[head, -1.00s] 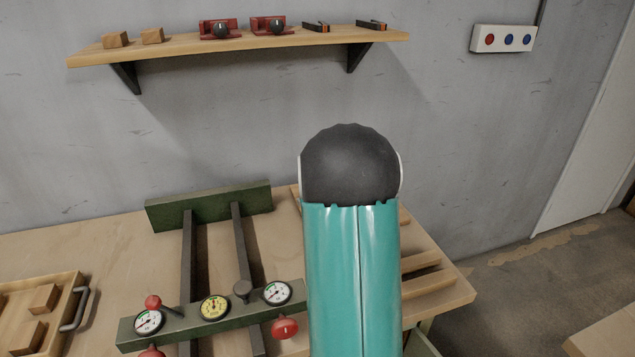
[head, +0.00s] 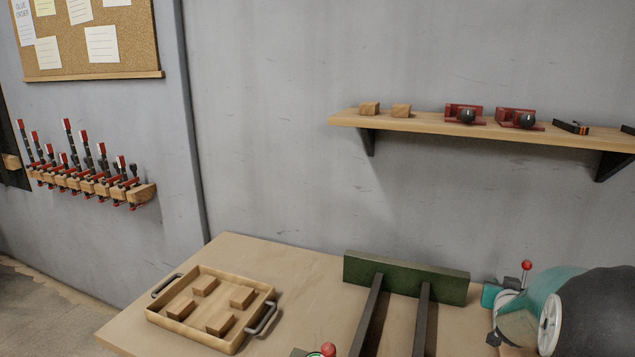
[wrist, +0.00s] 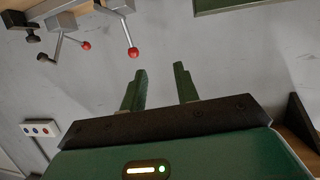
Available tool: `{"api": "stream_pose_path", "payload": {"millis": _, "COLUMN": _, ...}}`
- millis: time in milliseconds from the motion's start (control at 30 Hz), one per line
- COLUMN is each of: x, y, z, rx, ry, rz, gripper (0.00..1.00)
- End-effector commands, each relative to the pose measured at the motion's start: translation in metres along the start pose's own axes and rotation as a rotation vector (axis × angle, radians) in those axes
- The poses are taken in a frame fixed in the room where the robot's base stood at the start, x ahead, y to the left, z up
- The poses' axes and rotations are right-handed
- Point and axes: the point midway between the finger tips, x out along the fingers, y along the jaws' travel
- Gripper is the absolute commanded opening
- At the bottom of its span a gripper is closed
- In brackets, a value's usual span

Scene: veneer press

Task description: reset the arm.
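My gripper (wrist: 160,88) shows in the wrist view as two green fingers standing apart, with only grey wall behind and nothing between them. I cannot make out the gripper's fingers in the head view.
A green press frame (head: 405,277) with dark bars stands on the bench (head: 280,258). Left of it is a wooden tray (head: 182,331) with several blocks. A shelf (head: 430,126) juts from the wall above. Red-knobbed levers (wrist: 131,42) show in the wrist view.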

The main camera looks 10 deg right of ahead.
Motion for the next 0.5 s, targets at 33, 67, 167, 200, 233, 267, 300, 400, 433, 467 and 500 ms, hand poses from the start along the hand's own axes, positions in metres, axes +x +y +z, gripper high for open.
{"api": "stream_pose_path", "payload": {"millis": 33, "x": -0.018, "y": -0.024, "z": -0.011, "rx": -0.008, "ry": -0.027, "rz": -0.035, "gripper": 0.31}}
{"api": "stream_pose_path", "payload": {"millis": 67, "x": -0.029, "y": -0.036, "z": -0.013, "rx": -0.013, "ry": -0.052, "rz": -0.053, "gripper": 0.31}}
{"api": "stream_pose_path", "payload": {"millis": 167, "x": -0.066, "y": -0.072, "z": -0.019, "rx": -0.032, "ry": -0.13, "rz": -0.113, "gripper": 0.31}}
{"api": "stream_pose_path", "payload": {"millis": 200, "x": -0.081, "y": -0.086, "z": -0.019, "rx": -0.042, "ry": -0.162, "rz": -0.136, "gripper": 0.31}}
{"api": "stream_pose_path", "payload": {"millis": 233, "x": -0.094, "y": -0.095, "z": -0.019, "rx": -0.05, "ry": -0.187, "rz": -0.154, "gripper": 0.31}}
{"api": "stream_pose_path", "payload": {"millis": 267, "x": -0.107, "y": -0.105, "z": -0.019, "rx": -0.058, "ry": -0.209, "rz": -0.172, "gripper": 0.31}}
{"api": "stream_pose_path", "payload": {"millis": 300, "x": -0.124, "y": -0.116, "z": -0.018, "rx": -0.07, "ry": -0.241, "rz": -0.195, "gripper": 0.31}}
{"api": "stream_pose_path", "payload": {"millis": 400, "x": -0.17, "y": -0.14, "z": -0.013, "rx": -0.104, "ry": -0.32, "rz": -0.252, "gripper": 0.31}}
{"api": "stream_pose_path", "payload": {"millis": 433, "x": -0.184, "y": -0.147, "z": -0.011, "rx": -0.115, "ry": -0.343, "rz": -0.269, "gripper": 0.31}}
{"api": "stream_pose_path", "payload": {"millis": 467, "x": -0.198, "y": -0.153, "z": -0.008, "rx": -0.127, "ry": -0.367, "rz": -0.286, "gripper": 0.31}}
{"api": "stream_pose_path", "payload": {"millis": 500, "x": -0.217, "y": -0.159, "z": -0.005, "rx": -0.143, "ry": -0.398, "rz": -0.308, "gripper": 0.31}}
